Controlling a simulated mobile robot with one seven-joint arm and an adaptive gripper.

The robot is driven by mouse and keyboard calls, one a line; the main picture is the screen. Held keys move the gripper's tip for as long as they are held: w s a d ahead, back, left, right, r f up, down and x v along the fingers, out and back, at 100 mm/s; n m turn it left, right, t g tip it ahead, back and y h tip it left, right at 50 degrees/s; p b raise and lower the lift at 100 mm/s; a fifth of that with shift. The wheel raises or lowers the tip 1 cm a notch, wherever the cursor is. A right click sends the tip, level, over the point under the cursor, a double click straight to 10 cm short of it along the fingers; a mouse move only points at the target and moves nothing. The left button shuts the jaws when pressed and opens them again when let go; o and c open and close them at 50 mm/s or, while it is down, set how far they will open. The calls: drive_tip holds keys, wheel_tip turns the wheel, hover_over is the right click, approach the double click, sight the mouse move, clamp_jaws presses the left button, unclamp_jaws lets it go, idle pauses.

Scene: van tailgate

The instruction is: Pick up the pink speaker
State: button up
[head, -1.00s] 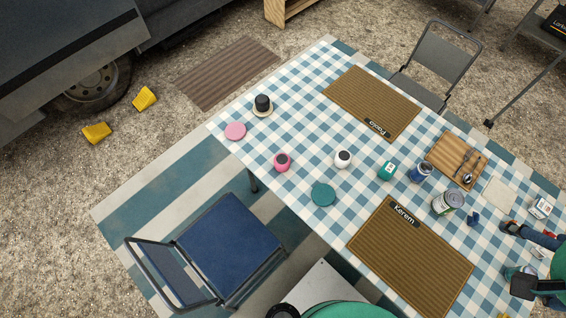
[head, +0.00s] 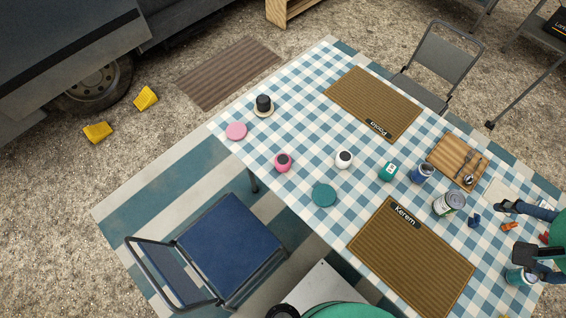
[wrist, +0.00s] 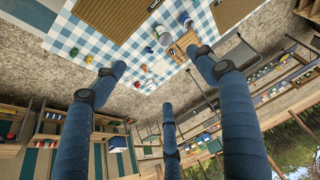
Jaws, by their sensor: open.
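The pink speaker (head: 283,162), small and round with a dark face, stands on the checked tablecloth near the table's front left edge in the head view. A similar white one (head: 344,159) stands to its right. My gripper (head: 514,230) is at the right edge of the head view, over the table's right end, far from the pink speaker. Its blue fingers are spread with nothing between them, as the wrist view (wrist: 152,64) also shows. I cannot make out the pink speaker in the wrist view.
A pink disc (head: 236,131), a black-topped item (head: 264,104) and a teal disc (head: 324,194) lie around the speaker. A green item (head: 387,171), a blue can (head: 421,173) and a larger tin (head: 449,203) stand between it and my gripper. A blue chair (head: 228,246) is at the front.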

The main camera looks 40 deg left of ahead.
drive_tip(key=w+a+f+n+g+y, duration=0.1)
drive_tip(key=w+a+f, duration=0.2)
drive_tip(key=w+a, duration=0.3)
drive_tip(key=w+a+f+g, duration=0.15)
drive_tip(key=w+a, duration=0.25)
drive_tip(key=a, duration=0.5)
drive_tip(key=w+a+f+n+b, duration=0.1)
drive_tip(key=a+f, duration=0.4)
drive_tip(key=a, duration=0.3)
drive_tip(key=w+a+f, duration=0.1)
drive_tip(key=a+f, duration=0.4)
drive_tip(key=a, duration=0.3)
drive_tip(key=n+g+h+b, duration=0.1)
drive_tip(key=n+g+b, duration=0.1)
drive_tip(key=g, duration=0.1)
hover_over(284, 159)
wheel_tip(284, 159, down, 24)
drive_tip(key=f, duration=0.1)
drive_tip(key=shift+s+r, duration=0.1)
drive_tip(key=shift+r, duration=0.2)
drive_tip(key=shift+f+b, duration=0.6)
drive_tip(key=shift+f, duration=3.7)
drive_tip(key=shift+f, duration=0.15)
